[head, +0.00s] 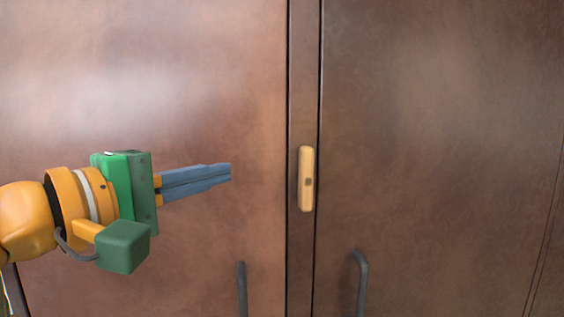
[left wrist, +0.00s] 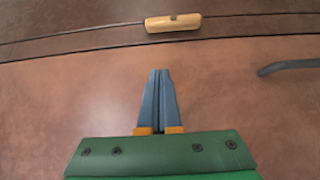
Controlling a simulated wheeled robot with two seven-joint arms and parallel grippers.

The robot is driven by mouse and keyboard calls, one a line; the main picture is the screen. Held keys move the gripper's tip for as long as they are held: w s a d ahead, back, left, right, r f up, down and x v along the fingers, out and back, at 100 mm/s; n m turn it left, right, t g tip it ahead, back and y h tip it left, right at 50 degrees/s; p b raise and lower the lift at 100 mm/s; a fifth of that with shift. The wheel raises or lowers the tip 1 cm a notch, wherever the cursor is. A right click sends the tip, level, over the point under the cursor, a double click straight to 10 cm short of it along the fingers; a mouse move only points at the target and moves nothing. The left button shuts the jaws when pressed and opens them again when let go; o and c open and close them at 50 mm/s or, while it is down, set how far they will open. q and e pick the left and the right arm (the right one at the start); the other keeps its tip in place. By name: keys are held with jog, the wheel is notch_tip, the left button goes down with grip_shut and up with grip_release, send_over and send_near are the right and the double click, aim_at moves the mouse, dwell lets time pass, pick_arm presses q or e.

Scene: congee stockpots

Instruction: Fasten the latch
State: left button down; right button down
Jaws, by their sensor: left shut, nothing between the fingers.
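The latch (head: 306,180) is a small tan bar with rounded ends and a dark spot near its middle. It stands upright on the narrow strip between two brown doors. It also shows in the left wrist view (left wrist: 173,23), beyond my fingertips near the top. My left gripper (head: 230,172) has blue fingers pressed together with nothing between them. It is in front of the left door, to the left of the latch and apart from it, at about its height. In the left wrist view the shut fingertips (left wrist: 160,72) point toward the strip. My right gripper is not seen.
The left door (head: 150,70) and the right door (head: 440,120) look closed. A dark handle (head: 242,288) is on the left door and another (head: 360,280) on the right door, both below the latch. The space around the latch is clear.

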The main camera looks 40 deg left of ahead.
pick_arm(q)
jog(key=p, duration=0.2)
send_near(282, 165)
jog(key=w, duration=0.2)
jog(key=w+r, duration=0.1)
jog(key=shift+w+a+r, duration=0.15)
jog(key=shift+w+a, duration=0.2)
jog(key=shift+a, duration=0.05)
jog(key=w+d+p, duration=0.2)
jog(key=w, duration=0.1)
jog(key=shift+p, duration=0.35)
jog(key=shift+w+d, duration=0.3)
jog(key=shift+w, duration=0.05)
jog(key=shift+s+f, duration=0.1)
jog(key=shift+f, duration=0.1)
jog(key=shift+a, duration=0.15)
